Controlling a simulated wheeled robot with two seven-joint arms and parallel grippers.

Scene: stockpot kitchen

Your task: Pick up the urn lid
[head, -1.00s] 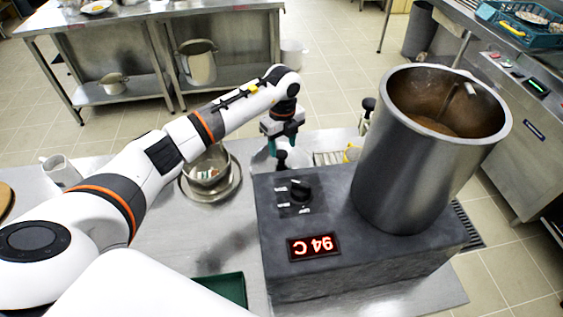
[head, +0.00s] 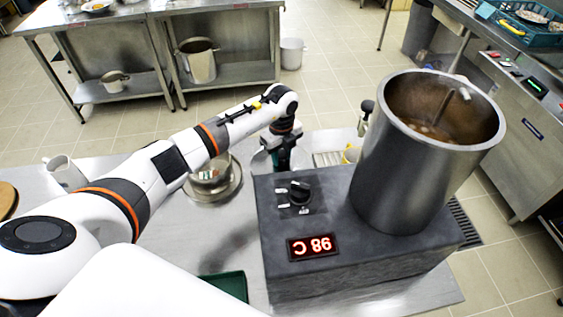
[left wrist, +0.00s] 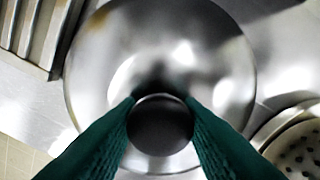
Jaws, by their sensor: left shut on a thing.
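The urn lid (left wrist: 215,60) is a round, shiny metal disc with a black knob (left wrist: 160,124), seen from above in the left wrist view. My left gripper (left wrist: 160,108) has its green fingers shut on the knob, one on each side. In the head view the left gripper (head: 284,160) is behind the dark heater base, and only a sliver of the lid (head: 262,160) shows beside it. I cannot tell whether the lid touches the counter. The tall metal urn (head: 412,175) stands open on the heater base (head: 350,262), brown liquid inside. My right gripper is not in view.
A white mug (head: 62,172) and a green tray (head: 226,287) are on the counter.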

